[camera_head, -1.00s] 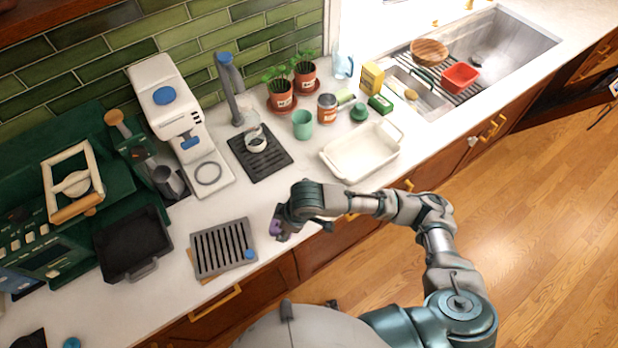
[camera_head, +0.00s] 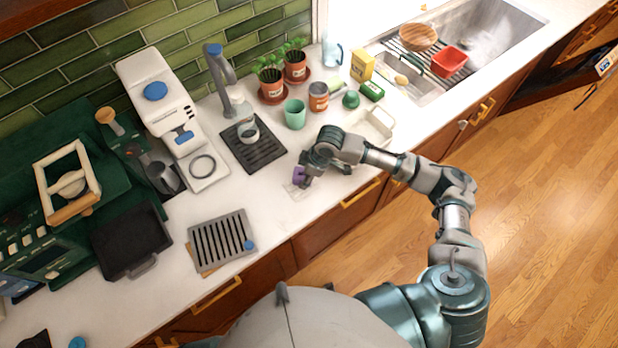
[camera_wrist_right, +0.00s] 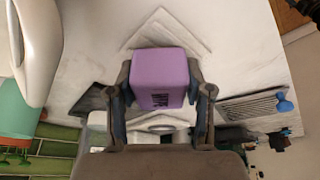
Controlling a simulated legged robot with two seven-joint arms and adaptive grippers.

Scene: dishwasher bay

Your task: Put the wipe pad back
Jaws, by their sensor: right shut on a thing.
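The wipe pad is a purple block with dark lettering (camera_wrist_right: 160,78). It sits between the two fingers of my right gripper (camera_wrist_right: 162,100) in the right wrist view. In the head view my right gripper (camera_head: 304,172) is over the counter's front part, with a bit of the purple pad (camera_head: 298,174) showing at its tip. A faint pale square outline (camera_wrist_right: 168,28) lies on the counter by the pad, and it also shows below the gripper in the head view (camera_head: 295,191). I cannot tell if the pad touches the counter. My left gripper is not in view.
A white baking dish (camera_head: 380,126) stands right of my gripper, partly hidden by my arm. A dark drip mat (camera_head: 268,152) is behind left, and a slatted grey rack (camera_head: 220,240) is to the left. A green cup (camera_head: 294,114) stands behind.

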